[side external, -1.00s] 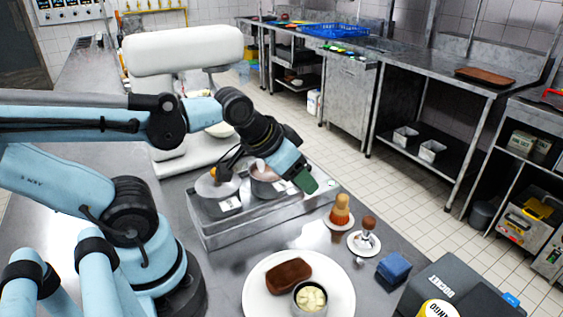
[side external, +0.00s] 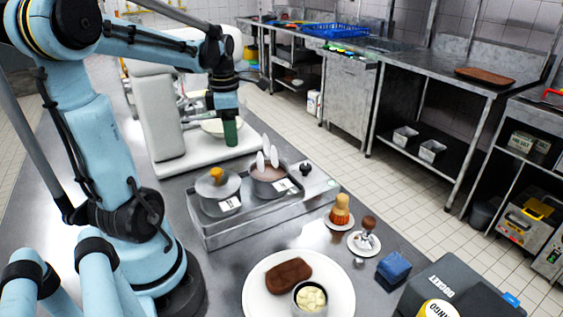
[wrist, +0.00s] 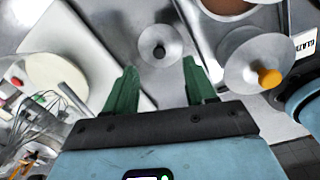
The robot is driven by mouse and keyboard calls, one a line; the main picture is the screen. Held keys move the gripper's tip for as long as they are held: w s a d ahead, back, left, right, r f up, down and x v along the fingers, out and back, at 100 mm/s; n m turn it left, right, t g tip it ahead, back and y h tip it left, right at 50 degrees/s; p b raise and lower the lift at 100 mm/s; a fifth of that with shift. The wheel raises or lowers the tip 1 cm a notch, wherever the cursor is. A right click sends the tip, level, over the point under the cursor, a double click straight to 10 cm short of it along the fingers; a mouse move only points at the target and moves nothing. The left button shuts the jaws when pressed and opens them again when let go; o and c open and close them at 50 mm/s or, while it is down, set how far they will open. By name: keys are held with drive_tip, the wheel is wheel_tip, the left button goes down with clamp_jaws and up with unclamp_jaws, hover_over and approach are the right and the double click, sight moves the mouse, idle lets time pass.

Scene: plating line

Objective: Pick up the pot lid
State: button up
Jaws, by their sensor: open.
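A grey pot lid with an orange knob (side external: 228,190) sits on the left pot of a metal warmer. It also shows at the right in the wrist view (wrist: 245,62). A second round lid-like disc with a black knob (wrist: 176,42) lies ahead of my fingers in the wrist view; I cannot make it out for certain in the side view. My gripper (side external: 230,132) is open and empty, pointing down above the counter behind the pots. Its green fingers (wrist: 160,74) are apart in the wrist view, with the black knob in line with the gap.
The warmer (side external: 250,227) also holds an open pot with brown contents (side external: 268,174). A white appliance (side external: 165,125) stands to the left of my gripper. A white plate (side external: 262,300), small saucers and a blue block (side external: 394,267) are in front.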

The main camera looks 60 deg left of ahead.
drive_tip(key=shift+s+a+f+n+g+h, duration=0.1)
drive_tip(key=shift+s+a+f+n, duration=0.45)
drive_tip(key=shift+f, duration=1.55)
drive_tip(key=shift+s+a+f+n+g+h, duration=0.1)
drive_tip(key=shift+a+f+n, duration=0.15)
drive_tip(key=shift+f+n, duration=1.2)
drive_tip(key=shift+s+a+f+n+g+h, duration=0.1)
drive_tip(key=shift+s+a+f, duration=0.25)
drive_tip(key=shift+f, duration=2.35)
drive_tip(key=shift+w, duration=0.1)
clamp_jaws()
